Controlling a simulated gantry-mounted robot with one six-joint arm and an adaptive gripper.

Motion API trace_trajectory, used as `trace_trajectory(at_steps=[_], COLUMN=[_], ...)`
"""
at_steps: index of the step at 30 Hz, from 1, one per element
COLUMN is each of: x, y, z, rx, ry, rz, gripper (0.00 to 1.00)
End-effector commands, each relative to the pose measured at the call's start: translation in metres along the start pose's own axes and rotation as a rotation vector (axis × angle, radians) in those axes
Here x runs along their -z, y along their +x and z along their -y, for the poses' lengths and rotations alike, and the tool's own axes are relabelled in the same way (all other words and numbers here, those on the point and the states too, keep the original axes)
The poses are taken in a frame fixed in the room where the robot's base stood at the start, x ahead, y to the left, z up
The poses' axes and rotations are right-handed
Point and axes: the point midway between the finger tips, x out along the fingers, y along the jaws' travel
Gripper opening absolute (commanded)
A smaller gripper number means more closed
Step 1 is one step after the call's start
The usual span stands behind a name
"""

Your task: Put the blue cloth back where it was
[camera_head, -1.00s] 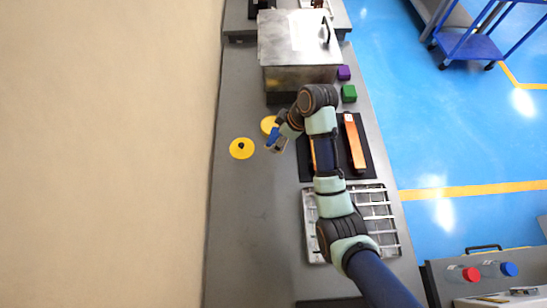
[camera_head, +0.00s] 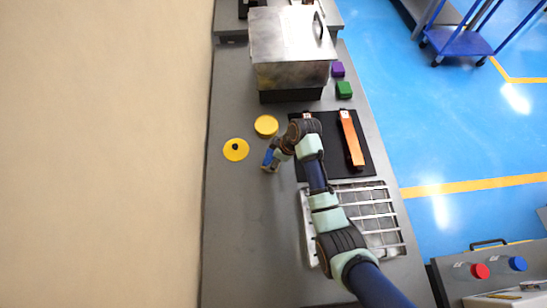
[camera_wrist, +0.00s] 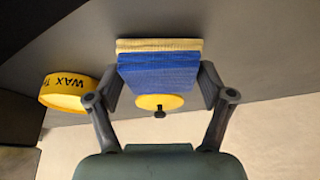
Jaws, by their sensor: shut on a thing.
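The blue cloth (camera_wrist: 158,75) is a flat folded block between the two fingers of my gripper (camera_wrist: 159,88) in the wrist view. A pale yellow layer (camera_wrist: 158,45) shows along its far edge; I cannot tell whether it belongs to the cloth. In the head view, the blue cloth (camera_head: 268,157) shows small at the end of my gripper (camera_head: 271,161), over the grey bench (camera_head: 245,215). My gripper is shut on it, just near of the round yellow tin and right of the yellow lid. I cannot tell its height above the bench.
The yellow tin (camera_head: 266,125) and yellow lid with black knob (camera_head: 235,150) stand close by. A black mat (camera_head: 325,165) with orange-handled tools and a wire rack (camera_head: 375,215) lie right. A metal box (camera_head: 290,50) stands at the back. The front left bench is clear.

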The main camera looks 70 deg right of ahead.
Motion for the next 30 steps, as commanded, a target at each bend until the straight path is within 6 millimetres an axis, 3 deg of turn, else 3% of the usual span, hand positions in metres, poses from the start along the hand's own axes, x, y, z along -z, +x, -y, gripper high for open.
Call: trace_trajectory(at_steps=[5,6,9,20,23,30], x=[-0.001,-0.001,-0.001,0.001,0.001,0.002], y=[0.003,0.002,0.002,-0.001,-0.015,-0.076], z=[0.0,0.0,0.0,0.0,-0.001,-0.001], rx=[0.001,0.001,0.001,0.0,-0.002,-0.003], ry=[0.0,0.0,0.0,0.0,0.001,0.0], rz=[0.0,0.0,0.0,0.0,-0.001,-0.002], gripper=[0.52,0.85,1.0,1.0,1.0,1.0])
